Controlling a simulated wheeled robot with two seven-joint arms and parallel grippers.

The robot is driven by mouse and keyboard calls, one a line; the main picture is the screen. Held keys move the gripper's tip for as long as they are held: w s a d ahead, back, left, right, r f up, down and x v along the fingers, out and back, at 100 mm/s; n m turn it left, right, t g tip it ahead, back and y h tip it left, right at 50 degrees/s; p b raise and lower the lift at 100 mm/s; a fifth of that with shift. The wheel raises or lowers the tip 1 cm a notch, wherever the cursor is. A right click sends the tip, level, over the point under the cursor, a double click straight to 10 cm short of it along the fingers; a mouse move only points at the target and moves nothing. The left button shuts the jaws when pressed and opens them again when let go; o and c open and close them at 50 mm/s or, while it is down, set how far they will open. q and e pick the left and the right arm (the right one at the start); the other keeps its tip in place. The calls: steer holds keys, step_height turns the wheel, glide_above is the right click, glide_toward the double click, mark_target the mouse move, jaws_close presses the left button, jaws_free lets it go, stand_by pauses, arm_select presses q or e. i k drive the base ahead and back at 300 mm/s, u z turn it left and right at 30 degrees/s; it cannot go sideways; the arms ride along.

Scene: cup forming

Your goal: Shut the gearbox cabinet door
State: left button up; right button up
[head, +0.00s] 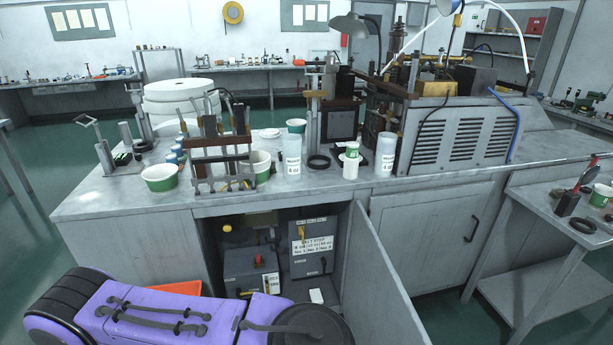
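The gearbox cabinet door (378,285) stands wide open under the workbench. It is hinged at the right side of the opening and swings out toward me, its near end cut off by the bottom edge. I see no handle on the side that shows. Inside the cabinet (345,225) are grey gearbox units (310,245) with yellow knobs and a labelled plate; their lower part is partly hidden. A purple and black arm link of mine crosses the lower left, in front of the opening. Neither of my grippers is in view.
The bench top (120,195) carries paper cups (160,177), containers and a forming machine (460,135). A neighbouring cabinet door (430,235) with a black handle is shut. An orange bin (188,287) is partly hidden at lower left. A small table (550,215) stands at right.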

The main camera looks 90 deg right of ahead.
mark_target(378, 309)
steer(key=k, duration=1.85)
steer(key=z, duration=2)
steer(key=i, duration=0.5)
steer(key=u, duration=0.05)
